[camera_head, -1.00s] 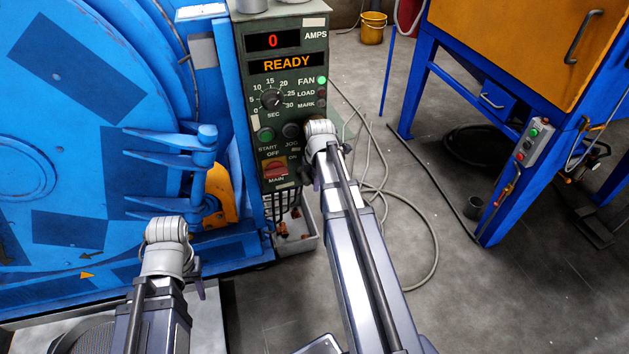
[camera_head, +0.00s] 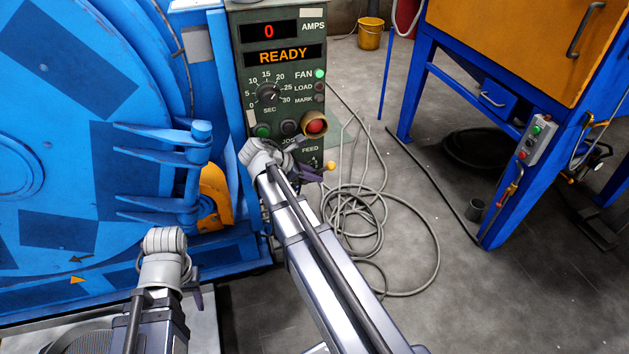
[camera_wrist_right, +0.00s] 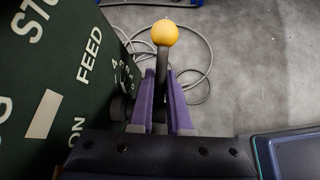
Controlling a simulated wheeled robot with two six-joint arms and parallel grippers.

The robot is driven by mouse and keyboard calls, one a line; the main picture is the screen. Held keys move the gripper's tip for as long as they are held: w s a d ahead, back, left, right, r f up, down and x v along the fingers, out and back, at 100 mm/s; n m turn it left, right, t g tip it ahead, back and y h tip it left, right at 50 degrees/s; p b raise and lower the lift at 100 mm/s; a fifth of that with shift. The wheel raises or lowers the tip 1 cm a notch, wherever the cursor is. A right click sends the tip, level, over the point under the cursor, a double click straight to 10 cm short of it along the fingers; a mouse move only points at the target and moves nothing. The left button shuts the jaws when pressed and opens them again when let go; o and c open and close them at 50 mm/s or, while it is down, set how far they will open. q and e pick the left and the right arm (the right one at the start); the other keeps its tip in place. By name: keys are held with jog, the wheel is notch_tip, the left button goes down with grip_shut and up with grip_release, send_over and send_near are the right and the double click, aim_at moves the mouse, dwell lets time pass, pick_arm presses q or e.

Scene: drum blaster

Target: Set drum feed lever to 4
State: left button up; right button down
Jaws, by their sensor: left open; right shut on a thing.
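The drum feed lever has a dark stem (camera_wrist_right: 162,62) and a yellow ball knob (camera_wrist_right: 165,32). In the head view the knob (camera_head: 330,166) shows at the lower right of the green control panel (camera_head: 280,85). My right gripper (camera_wrist_right: 161,80) is shut on the lever stem, its purple fingers on either side below the knob. In the head view the right gripper (camera_head: 313,172) is beside the FEED label. Scale digits (camera_wrist_right: 122,75) show by the lever; the exact setting cannot be read. My left gripper (camera_head: 194,285) is low at the left, away from the panel; its fingers are mostly hidden.
The panel reads 0 amps and READY, with a red button (camera_head: 316,126) above the FEED label. The blue drum machine (camera_head: 70,140) fills the left. Coiled cable (camera_head: 365,225) lies on the grey floor. An orange cabinet on a blue frame (camera_head: 495,215) stands at the right.

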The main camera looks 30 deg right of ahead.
jog(key=shift+a+h+b, duration=0.1)
jog(key=shift+h+b, duration=0.25)
jog(key=shift+h, duration=0.05)
jog(key=shift+r, duration=0.1)
jog(key=c, duration=0.9)
grip_release()
jog(key=shift+o, duration=0.2)
jog(key=p+v, duration=0.4)
jog(key=v, duration=0.3)
jog(key=shift+a+r+p, duration=0.25)
jog(key=shift+a+p, duration=0.1)
jog(key=shift+w, duration=0.1)
jog(key=shift+c, duration=0.3)
